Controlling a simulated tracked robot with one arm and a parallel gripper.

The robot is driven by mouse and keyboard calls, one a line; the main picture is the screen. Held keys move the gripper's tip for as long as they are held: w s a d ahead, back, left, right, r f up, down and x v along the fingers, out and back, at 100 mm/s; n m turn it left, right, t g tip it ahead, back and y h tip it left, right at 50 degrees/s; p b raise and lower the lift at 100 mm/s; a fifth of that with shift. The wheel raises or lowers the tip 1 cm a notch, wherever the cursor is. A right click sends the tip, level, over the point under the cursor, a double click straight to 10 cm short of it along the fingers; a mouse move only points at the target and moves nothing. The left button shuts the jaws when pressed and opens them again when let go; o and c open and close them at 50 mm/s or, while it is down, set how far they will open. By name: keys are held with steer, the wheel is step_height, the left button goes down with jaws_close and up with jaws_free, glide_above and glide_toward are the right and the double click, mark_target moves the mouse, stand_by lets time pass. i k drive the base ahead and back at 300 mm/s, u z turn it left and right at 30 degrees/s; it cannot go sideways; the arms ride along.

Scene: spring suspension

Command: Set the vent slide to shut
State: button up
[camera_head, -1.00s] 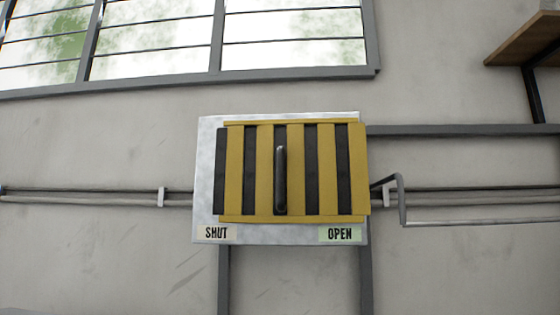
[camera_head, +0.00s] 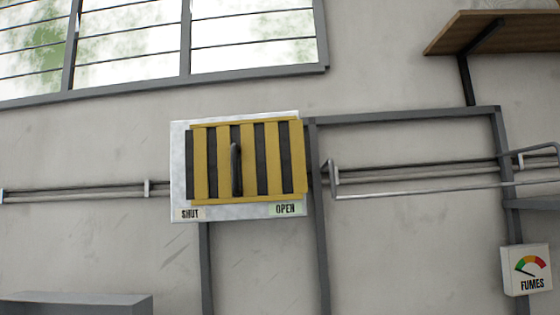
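The vent slide (camera_head: 248,135) is a yellow barred plate on a pale metal backing panel (camera_head: 179,165) on the wall. Dark openings show between its yellow bars. It sits toward the OPEN side, with its right edge past the panel's right edge. A black upright handle (camera_head: 236,170) stands near its middle. The SHUT label (camera_head: 190,214) is at the panel's lower left, and the OPEN label (camera_head: 286,209) is at its lower right. My gripper is not in view, and nothing is seen touching the handle.
A fumes gauge (camera_head: 526,270) hangs at lower right, its needle hard to read. A wooden shelf (camera_head: 490,30) juts out at upper right. Pipes and a bent rail (camera_head: 420,193) run right of the vent. A grey box-like top (camera_head: 75,303) shows at lower left.

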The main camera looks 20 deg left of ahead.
mark_target(228, 156)
steer(key=z, duration=0.65)
steer(key=k, duration=0.85)
steer(key=z, duration=0.55)
steer(key=i, duration=0.8)
steer(key=u, duration=1.1)
steer(key=i, duration=1.55)
steer(key=u, duration=0.6)
